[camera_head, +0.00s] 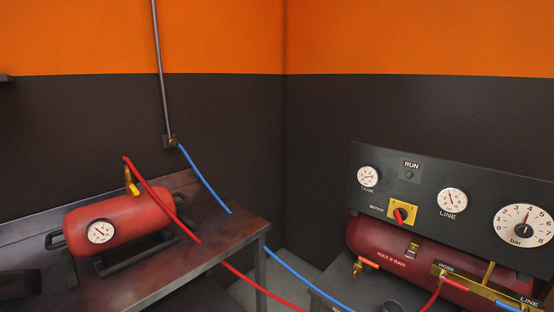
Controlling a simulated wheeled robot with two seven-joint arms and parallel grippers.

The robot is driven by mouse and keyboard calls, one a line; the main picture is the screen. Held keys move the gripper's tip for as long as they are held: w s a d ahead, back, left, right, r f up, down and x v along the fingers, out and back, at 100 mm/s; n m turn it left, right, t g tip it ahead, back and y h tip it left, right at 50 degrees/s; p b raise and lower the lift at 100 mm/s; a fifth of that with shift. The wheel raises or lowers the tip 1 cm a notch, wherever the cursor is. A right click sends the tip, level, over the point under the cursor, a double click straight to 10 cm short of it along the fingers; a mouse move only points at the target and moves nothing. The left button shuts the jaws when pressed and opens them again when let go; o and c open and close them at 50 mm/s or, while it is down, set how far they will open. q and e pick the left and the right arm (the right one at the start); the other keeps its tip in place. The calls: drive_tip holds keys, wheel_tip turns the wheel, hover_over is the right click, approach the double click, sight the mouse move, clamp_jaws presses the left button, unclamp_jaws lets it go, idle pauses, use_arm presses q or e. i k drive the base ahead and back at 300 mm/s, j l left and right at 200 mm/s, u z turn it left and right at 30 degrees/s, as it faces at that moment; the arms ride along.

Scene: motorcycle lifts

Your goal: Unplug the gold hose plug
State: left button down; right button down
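A gold fitting (132,186) stands on top of the small red tank (125,215) on the bench, with the end of the red hose (165,205) attached above it. The red hose runs down right and reappears at the compressor, rising to a gold manifold (470,285) near the "HOSE" label. A blue hose (205,183) runs from a wall fitting (170,142) down past the bench; a short blue piece also shows near the "LINE" label. Which gold piece is the task's plug, I cannot tell. Neither gripper is in view.
The metal bench (220,238) fills the left. At right, a dark panel (465,165) with several dials and a red knob (400,216) stands above a dark red compressor tank (375,240). A dark unclear object (18,284) lies at lower left.

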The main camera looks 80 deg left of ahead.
sight(128, 174)
drive_tip(key=u, duration=3.65)
drive_tip(key=i+l, duration=0.15)
drive_tip(key=l, duration=0.2)
drive_tip(key=i+l, duration=0.2)
drive_tip(key=l, duration=0.2)
drive_tip(key=i+l+u, duration=0.1)
drive_tip(key=l, duration=0.25)
drive_tip(key=u, duration=1.7)
